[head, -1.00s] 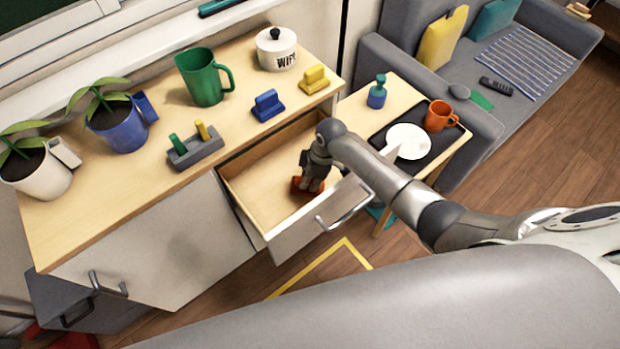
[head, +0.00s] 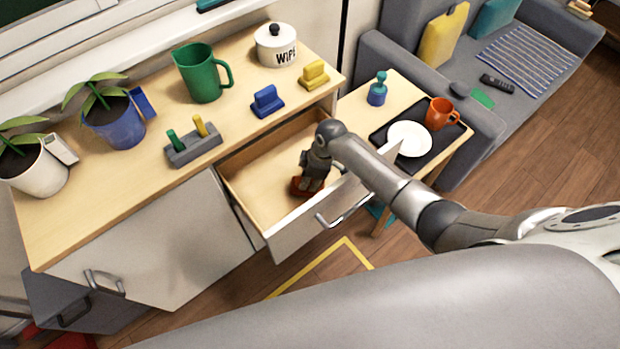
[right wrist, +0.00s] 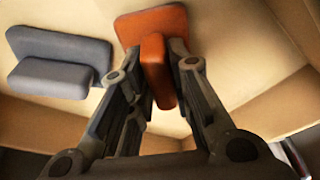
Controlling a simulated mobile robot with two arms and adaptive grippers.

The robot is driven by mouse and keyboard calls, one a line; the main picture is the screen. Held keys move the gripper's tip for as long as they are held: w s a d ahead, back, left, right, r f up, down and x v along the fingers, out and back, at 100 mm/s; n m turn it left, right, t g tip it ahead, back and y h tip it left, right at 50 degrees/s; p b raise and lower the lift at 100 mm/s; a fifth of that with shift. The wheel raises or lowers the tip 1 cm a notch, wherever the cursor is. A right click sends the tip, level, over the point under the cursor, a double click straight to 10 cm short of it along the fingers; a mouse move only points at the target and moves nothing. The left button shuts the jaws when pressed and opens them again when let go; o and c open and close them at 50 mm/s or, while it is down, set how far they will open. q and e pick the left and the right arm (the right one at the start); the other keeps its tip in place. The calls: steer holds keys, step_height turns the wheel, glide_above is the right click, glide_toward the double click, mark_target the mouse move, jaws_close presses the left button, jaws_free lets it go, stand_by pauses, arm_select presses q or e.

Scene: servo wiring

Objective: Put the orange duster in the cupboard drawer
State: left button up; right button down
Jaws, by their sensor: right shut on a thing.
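The cupboard drawer (head: 262,187) is pulled open below the wooden top. The orange duster (head: 298,188) is inside it, at or very near the drawer floor, partly covered by my right gripper (head: 311,180). In the right wrist view the orange duster (right wrist: 153,28) shows its block and raised grip, with the fingers of my right gripper (right wrist: 158,80) shut on the grip from both sides. My left gripper is not in view.
A grey-blue duster (right wrist: 50,50) lies beside the orange one in the right wrist view. The drawer front (head: 310,218) with its handle stands close to my right arm. Blue duster (head: 267,102), yellow duster (head: 314,75) and green jug (head: 200,73) stand on top.

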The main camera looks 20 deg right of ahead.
steer(key=shift+f, duration=0.2)
steer(key=c, duration=1.3)
jaws_free()
